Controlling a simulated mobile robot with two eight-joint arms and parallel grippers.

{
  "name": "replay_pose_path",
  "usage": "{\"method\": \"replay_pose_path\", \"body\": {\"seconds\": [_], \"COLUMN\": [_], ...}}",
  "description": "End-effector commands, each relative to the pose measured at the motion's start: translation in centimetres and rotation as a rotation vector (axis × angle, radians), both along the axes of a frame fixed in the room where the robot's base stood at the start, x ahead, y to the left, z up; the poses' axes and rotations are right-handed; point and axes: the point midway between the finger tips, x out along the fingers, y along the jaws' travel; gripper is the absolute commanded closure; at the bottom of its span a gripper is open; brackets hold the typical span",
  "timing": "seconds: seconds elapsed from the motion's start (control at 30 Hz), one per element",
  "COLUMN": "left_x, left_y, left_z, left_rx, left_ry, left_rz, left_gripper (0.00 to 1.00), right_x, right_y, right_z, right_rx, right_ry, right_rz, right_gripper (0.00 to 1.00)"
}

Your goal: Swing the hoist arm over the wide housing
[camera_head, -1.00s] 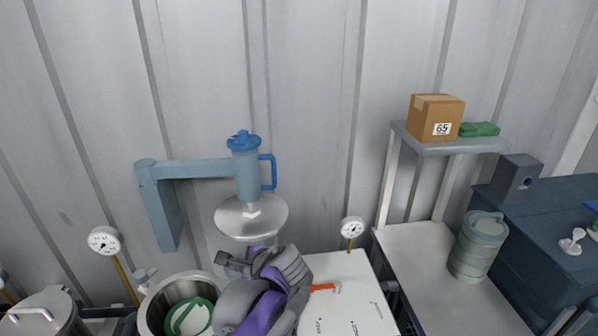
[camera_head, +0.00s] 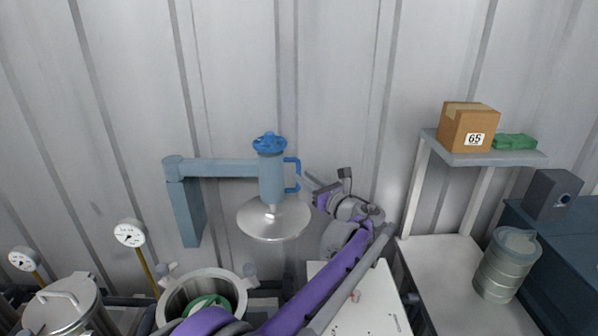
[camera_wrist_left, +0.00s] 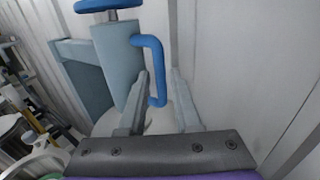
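The blue-grey hoist arm (camera_head: 222,167) reaches right from its post by the wall. At its end is a cylinder (camera_head: 271,178) with a blue knob and a blue handle (camera_head: 297,175), above a hanging silver lid (camera_head: 274,224). My left gripper (camera_head: 309,184) is open just right of the handle. In the left wrist view the handle (camera_wrist_left: 158,62) rises between the open fingers (camera_wrist_left: 158,80); I cannot tell whether they touch it. The open wide housing (camera_head: 169,308), with a green ring (camera_head: 208,303) inside, stands lower left of the lid, partly hidden by my arm. My right gripper is out of view.
A lidded metal vessel (camera_head: 62,310) and gauges (camera_head: 130,234) stand at left. A white board (camera_head: 375,308) lies below my left arm. At right are a shelf (camera_head: 480,158) with a box (camera_head: 468,127), and a grey canister (camera_head: 506,265).

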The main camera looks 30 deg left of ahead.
Motion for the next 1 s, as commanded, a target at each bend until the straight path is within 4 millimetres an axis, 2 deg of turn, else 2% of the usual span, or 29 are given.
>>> {"method": "replay_pose_path", "body": {"seconds": [0.1,0.23,0.6,0.8,1.0], "left_x": [0.8,1.4,1.7,1.7,1.7], "left_y": [1.8,2.9,3.5,3.5,3.4], "left_z": [0.1,0.1,0.0,0.0,0.0], "left_rx": [0.000,0.000,-0.001,-0.001,-0.002], "left_ry": [-0.001,-0.001,0.000,0.000,-0.001], "left_rz": [0.003,0.001,-0.001,-0.001,-0.001], "left_gripper": [0.68,0.68,0.68,1.00,1.00], "right_x": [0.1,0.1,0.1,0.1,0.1], "right_y": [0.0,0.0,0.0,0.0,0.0], "right_z": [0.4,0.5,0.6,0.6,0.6], "right_rx": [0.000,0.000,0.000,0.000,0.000], "right_ry": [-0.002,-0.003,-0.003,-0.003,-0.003], "right_rz": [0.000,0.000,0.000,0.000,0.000], "right_gripper": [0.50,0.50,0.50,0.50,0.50]}}
